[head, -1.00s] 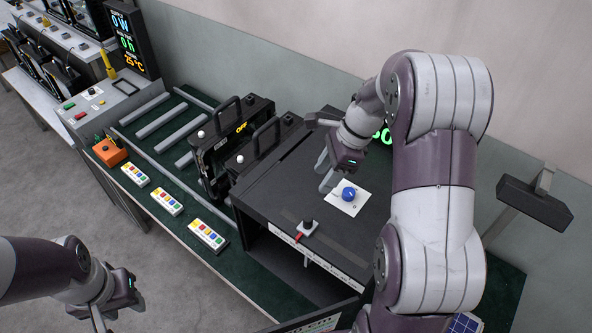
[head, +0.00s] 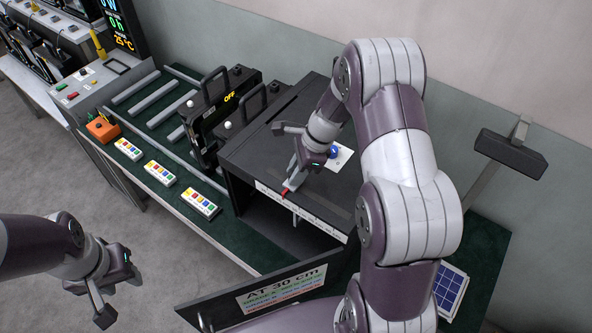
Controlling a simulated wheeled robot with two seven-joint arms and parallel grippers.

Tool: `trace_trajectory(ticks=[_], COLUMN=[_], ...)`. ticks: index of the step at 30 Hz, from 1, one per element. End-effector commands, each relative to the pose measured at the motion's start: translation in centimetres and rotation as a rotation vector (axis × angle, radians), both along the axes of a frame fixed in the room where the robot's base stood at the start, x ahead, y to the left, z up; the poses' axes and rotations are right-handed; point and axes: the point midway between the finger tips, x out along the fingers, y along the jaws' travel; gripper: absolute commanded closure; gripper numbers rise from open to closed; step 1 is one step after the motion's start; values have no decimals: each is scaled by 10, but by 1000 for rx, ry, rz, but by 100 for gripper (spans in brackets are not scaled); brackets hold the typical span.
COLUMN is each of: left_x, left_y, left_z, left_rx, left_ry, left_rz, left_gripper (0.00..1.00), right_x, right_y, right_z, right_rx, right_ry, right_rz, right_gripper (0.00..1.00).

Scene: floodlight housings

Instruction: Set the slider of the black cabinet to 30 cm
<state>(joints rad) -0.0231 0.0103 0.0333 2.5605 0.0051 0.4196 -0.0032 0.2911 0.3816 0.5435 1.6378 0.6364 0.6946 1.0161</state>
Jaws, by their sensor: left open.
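The black cabinet (head: 258,152) stands on the bench at centre. A pale scale strip (head: 318,222) runs along its top front edge. The slider's red pointer (head: 285,192) is at the strip's left part; I cannot read the marks. My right gripper (head: 292,179) is down at the slider, its fingers covering the knob. I cannot tell whether they are closed on it. A blue knob (head: 333,153) on a white plate is just behind that gripper. My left gripper (head: 97,298) is open and empty over the floor at lower left, far from the cabinet.
A sign reading "AT 30 cm" (head: 280,287) is on a dark panel in front of the cabinet. Black housings (head: 205,135) with handles stand left of it. Several button strips (head: 199,203) line the bench's front. A solar panel (head: 450,287) lies at right.

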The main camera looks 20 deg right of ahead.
Motion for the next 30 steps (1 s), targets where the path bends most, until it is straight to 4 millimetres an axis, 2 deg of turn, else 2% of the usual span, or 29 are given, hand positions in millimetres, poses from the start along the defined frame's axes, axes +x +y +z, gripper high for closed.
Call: trace_trajectory(ticks=[6, 15, 24, 25, 27, 30], left_x=[0, 0, 0, 0, 0, 0], left_y=[0, 0, 0, 0, 0, 0], left_z=[0, -3, -3, -3, -3, -3], left_rx=[0, 0, 0, 0, 0, 0], left_ry=[0, 0, 0, 0, 0, 0], left_rz=[0, 0, 0, 0, 0, 0], left_gripper=[57, 57, 57, 57, 57, 57], right_x=[-5, -44, -46, -46, -46, -45], right_y=[0, -22, -23, -23, -23, -23], right_z=[-1, -1, -1, -1, -1, -1], right_rx=[5, 5, 7, 7, 6, 5], right_ry=[8, 9, 9, 10, 8, 6], right_rz=[2, 2, 3, 4, 3, 3], right_gripper=[100, 100, 100, 69, 50, 50])
